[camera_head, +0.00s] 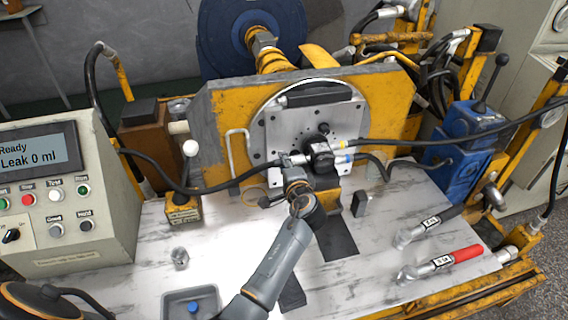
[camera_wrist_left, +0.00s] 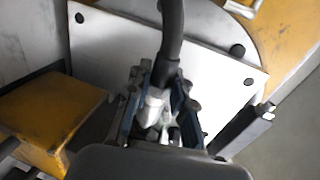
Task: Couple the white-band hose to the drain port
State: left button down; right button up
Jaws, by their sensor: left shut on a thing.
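The motor (camera_head: 322,157) is a dark block with a black top, mounted on the pale plate (camera_head: 283,122). The white-band hose (camera_head: 215,188) appears to be the black hose sagging in from the left; its pale metal end (camera_head: 291,160) is by the motor's left side. My left gripper (camera_head: 296,181) is just below that end. In the left wrist view, the gripper (camera_wrist_left: 160,115) is shut around a pale fitting (camera_wrist_left: 153,105) below a black hose (camera_wrist_left: 172,40). The drain port is hidden, and I cannot tell whether the fitting is seated. My right gripper is not in view.
Two black hoses reach the motor's right side, one with a yellow band (camera_head: 343,143). The display console (camera_head: 62,185) stands left. A grey tray (camera_head: 194,302) holds a blue cap. A small dark block (camera_head: 360,204) stands nearby.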

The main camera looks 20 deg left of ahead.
pick_arm(q)
jog(key=shift+w+d, duration=0.3)
jog(key=shift+d, duration=0.1)
jog(key=shift+w+d+b, duration=0.1)
jog(key=shift+d+b, duration=0.05)
jog(key=shift+b, duration=0.25)
jog(key=c, duration=1.1)
grip_release()
jog(key=shift+d, duration=0.1)
